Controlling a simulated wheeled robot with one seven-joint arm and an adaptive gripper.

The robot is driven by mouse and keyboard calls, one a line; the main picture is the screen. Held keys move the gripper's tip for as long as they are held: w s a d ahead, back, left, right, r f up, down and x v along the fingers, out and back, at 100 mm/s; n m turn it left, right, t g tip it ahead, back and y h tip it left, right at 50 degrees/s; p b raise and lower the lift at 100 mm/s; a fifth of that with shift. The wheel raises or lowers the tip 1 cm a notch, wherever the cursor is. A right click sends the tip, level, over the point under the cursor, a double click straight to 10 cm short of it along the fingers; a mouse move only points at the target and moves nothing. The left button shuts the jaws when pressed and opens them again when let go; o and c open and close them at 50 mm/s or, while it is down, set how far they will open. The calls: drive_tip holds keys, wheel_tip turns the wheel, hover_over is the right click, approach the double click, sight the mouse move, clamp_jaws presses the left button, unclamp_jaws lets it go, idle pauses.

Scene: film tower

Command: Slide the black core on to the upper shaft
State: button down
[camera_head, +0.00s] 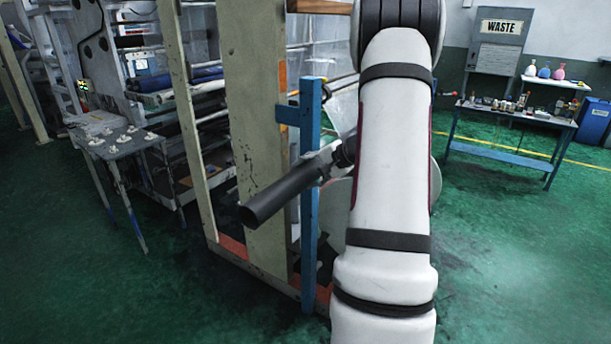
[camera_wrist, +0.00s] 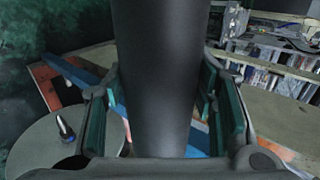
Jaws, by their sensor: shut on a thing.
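The black core (camera_head: 280,193) is a dark tube. In the head view it slants from my gripper (camera_head: 325,167) down to the left, with its near end free. In the wrist view the black core (camera_wrist: 161,65) runs up the middle between the green-padded fingers of my gripper (camera_wrist: 163,110), which is shut on it. In the wrist view a short metal-tipped shaft stub (camera_wrist: 64,127) stands on a round grey disc (camera_wrist: 40,150) at the lower left, apart from the core. I cannot tell whether this is the upper shaft. My arm hides part of the tower in the head view.
A blue post (camera_head: 310,230) stands close by the core, beside a thick beige column (camera_head: 255,120). A grey side table (camera_head: 110,140) is at the left. A workbench (camera_head: 510,130) with small items is at the back right. Green floor is free at the front left.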

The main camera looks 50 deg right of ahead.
drive_tip(key=shift+w+d+b, duration=0.2)
drive_tip(key=shift+d+b, duration=0.2)
drive_tip(key=shift+d, duration=2.2)
drive_tip(key=shift+w+d+b, duration=0.25)
drive_tip(key=shift+d+b, duration=0.45)
drive_tip(key=shift+d, duration=2.3)
drive_tip(key=shift+w+d+b, duration=0.2)
drive_tip(key=shift+d+b, duration=0.55)
drive_tip(key=shift+d, duration=2.2)
drive_tip(key=shift+w+d+b, duration=0.25)
drive_tip(key=shift+d+b, duration=0.45)
drive_tip(key=shift+d, duration=2.3)
